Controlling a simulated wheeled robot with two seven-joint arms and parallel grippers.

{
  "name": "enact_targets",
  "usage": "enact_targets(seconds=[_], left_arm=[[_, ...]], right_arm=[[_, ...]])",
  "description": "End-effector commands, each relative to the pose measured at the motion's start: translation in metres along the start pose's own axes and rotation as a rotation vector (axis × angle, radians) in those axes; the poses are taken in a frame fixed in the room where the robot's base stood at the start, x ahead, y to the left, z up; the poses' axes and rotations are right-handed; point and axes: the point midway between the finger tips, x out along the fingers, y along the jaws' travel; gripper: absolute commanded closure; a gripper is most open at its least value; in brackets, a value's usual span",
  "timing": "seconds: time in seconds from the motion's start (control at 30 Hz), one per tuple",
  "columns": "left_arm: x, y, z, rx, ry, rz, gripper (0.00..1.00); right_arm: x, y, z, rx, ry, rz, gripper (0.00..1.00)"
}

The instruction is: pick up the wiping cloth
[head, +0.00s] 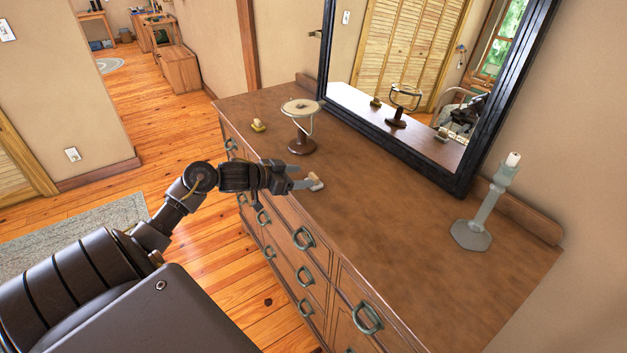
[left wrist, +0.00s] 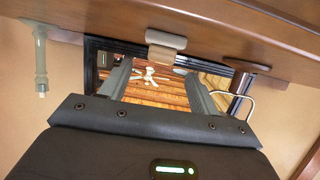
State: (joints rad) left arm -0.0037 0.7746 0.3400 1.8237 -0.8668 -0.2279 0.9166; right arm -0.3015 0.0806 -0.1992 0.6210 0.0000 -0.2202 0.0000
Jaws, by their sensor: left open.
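A small beige-grey piece that looks like the wiping cloth (head: 317,181) lies on the dresser top near its front edge. In the left wrist view the cloth (left wrist: 166,40) appears as a folded beige-grey pad, beyond and between my fingertips. My left gripper (head: 305,183) is open, low over the dresser's front edge, with its fingers pointing at the cloth. Both fingers also show in the left wrist view (left wrist: 158,76), apart and with nothing gripped between them. Whether a finger touches the cloth I cannot tell. My right gripper is out of view.
The brown dresser (head: 400,235) carries a round-topped stand (head: 301,108) behind the gripper and a small yellowish item (head: 258,125) at the far left. A candlestick (head: 480,215) stands at right. A black-framed mirror (head: 468,180) rises along the back. The dresser's right half is mostly bare.

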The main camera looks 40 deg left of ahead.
Motion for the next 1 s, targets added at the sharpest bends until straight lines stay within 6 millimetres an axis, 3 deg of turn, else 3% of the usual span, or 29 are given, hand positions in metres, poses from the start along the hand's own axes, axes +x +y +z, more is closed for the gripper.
enact_targets(seconds=[0.17, 0.37, 0.63, 0.97, 1.0], left_arm=[[0.018, 0.002, -0.003, 0.003, -0.002, 0.002, 0.38], [0.026, 0.005, -0.005, 0.003, -0.002, 0.003, 0.38], [0.065, 0.004, -0.005, 0.004, -0.002, 0.003, 0.38], [0.069, 0.001, -0.001, 0.004, -0.001, 0.003, 0.38], [0.068, 0.001, -0.001, 0.004, -0.001, 0.003, 0.43]], right_arm=[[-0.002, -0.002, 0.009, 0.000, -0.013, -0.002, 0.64], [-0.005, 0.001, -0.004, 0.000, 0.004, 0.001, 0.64], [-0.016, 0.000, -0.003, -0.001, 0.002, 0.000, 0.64], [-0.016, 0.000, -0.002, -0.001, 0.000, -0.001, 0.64], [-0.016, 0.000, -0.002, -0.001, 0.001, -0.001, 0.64]])
